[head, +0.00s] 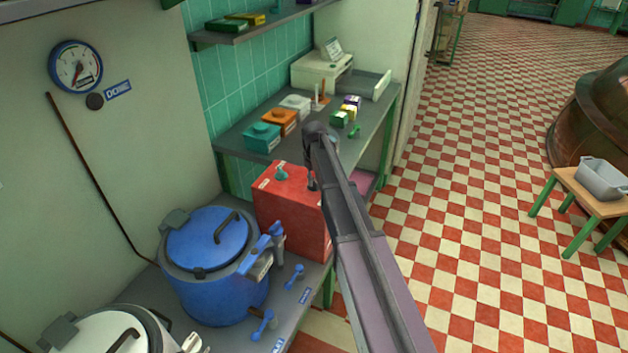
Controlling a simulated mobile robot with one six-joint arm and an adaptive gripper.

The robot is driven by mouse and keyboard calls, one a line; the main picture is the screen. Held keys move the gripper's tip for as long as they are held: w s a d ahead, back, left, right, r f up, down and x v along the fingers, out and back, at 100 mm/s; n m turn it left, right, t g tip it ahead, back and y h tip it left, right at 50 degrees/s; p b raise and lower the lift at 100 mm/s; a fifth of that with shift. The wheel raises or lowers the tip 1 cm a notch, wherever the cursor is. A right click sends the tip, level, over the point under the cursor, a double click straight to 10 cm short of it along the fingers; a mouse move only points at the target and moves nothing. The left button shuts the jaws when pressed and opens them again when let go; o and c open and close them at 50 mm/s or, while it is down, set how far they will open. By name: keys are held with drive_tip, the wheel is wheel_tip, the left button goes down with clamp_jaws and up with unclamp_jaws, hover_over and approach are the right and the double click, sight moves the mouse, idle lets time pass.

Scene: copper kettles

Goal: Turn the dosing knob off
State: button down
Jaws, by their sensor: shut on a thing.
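A red box (290,212) stands on the grey bench, right of the blue kettle. A teal knob (281,174) sits on the left part of its top. My gripper (312,184) points down at the right part of the box's top and is shut on a small knob there. That knob is mostly hidden by the gripper and my arm, so I cannot tell its setting. A dark round knob (95,101) is on the wall beside a blue label (118,89), well away from my gripper. I cannot read any label clearly enough to tell which knob is the dosing one.
The blue kettle (205,290) and a white kettle (90,335) stand left of the box. A rear shelf (235,130) holds small boxes. A gauge (76,66) hangs on the wall. The checkered floor (480,190) is open.

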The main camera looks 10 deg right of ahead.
drive_tip(key=shift+m, duration=1.2)
drive_tip(key=c, duration=0.6)
unclamp_jaws()
drive_tip(key=shift+n, duration=0.4)
